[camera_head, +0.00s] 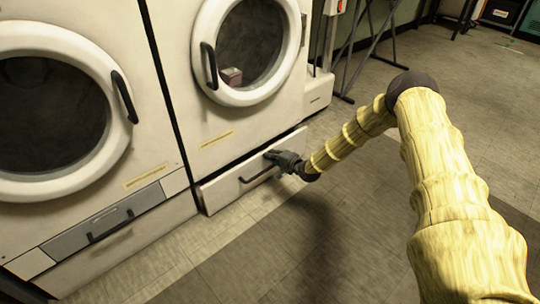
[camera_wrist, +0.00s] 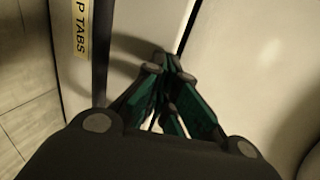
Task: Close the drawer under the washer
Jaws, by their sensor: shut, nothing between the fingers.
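The drawer (camera_head: 228,190) is a pale front panel low under the right-hand washer (camera_head: 222,125). It stands slightly proud of the washer, with a dark gap along its upper and left edges. Its dark bar handle (camera_head: 256,176) runs across the front. My gripper (camera_head: 270,156) is shut and empty at the drawer's upper edge, just above the handle. In the wrist view the closed fingertips (camera_wrist: 168,64) are against or very near the pale panel (camera_wrist: 140,22); contact cannot be told. A dark bar (camera_wrist: 100,55), probably the handle, passes left of the fingers.
A second washer (camera_head: 140,190) stands at the left, with a grey panel and handle (camera_head: 105,222) low on its front. A yellow label (camera_wrist: 82,28) is on the panel in the wrist view. Tiled floor (camera_head: 330,250) in front is clear. Thin metal legs (camera_head: 375,45) stand behind right.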

